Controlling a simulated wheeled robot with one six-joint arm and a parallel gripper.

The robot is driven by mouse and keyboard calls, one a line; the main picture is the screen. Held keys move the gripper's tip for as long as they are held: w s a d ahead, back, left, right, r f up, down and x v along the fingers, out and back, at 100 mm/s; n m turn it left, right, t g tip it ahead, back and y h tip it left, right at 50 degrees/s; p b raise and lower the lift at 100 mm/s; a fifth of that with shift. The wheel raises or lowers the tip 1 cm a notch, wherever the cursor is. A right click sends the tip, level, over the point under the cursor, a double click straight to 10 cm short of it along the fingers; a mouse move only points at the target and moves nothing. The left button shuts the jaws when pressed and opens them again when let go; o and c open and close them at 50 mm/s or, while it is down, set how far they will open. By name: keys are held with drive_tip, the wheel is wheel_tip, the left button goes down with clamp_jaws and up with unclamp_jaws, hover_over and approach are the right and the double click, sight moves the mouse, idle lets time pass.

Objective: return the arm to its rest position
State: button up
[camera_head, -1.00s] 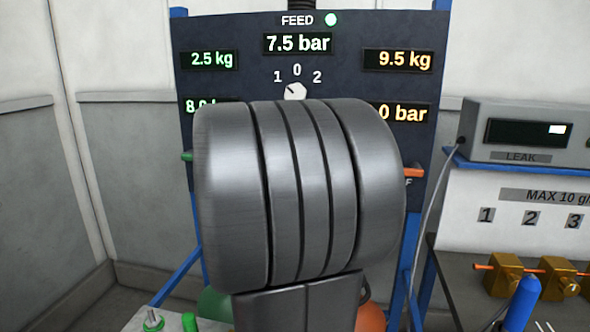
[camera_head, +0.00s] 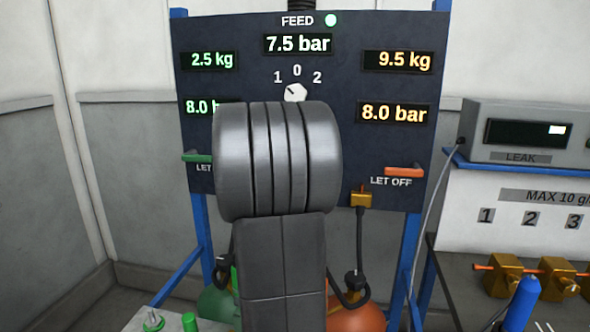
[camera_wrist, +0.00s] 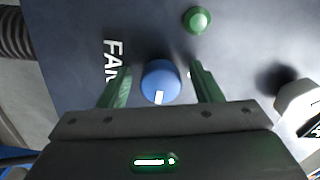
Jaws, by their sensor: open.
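My gripper (camera_wrist: 160,74) shows in the wrist view with its two green fingers spread apart and nothing held between them. A blue knob (camera_wrist: 160,82) with a white mark shows between the fingers on a dark panel; I cannot tell how far it is from the fingertips. In the head view, my grey arm (camera_head: 280,160) rises in front of the feed panel (camera_head: 390,145), and the gripper is not visible there.
A green button (camera_wrist: 197,19) and a partly seen pale knob (camera_wrist: 298,104) are near the gripper. In the head view, green and orange (camera_head: 357,318) cylinders stand below the panel. A leak meter (camera_head: 530,132) and brass blocks (camera_head: 503,276) are at right.

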drive_tip(key=n+p, duration=0.5)
drive_tip(key=n, duration=0.2)
drive_tip(key=n+p, duration=0.5)
drive_tip(key=n, duration=0.2)
drive_tip(key=shift+s+d+n, duration=0.1)
drive_tip(key=shift+d+n, duration=0.1)
drive_tip(key=shift+n, duration=0.1)
drive_tip(key=n+p, duration=0.3)
drive_tip(key=shift+f+p, duration=0.1)
drive_tip(key=shift+p, duration=0.3)
drive_tip(key=shift+d, duration=0.1)
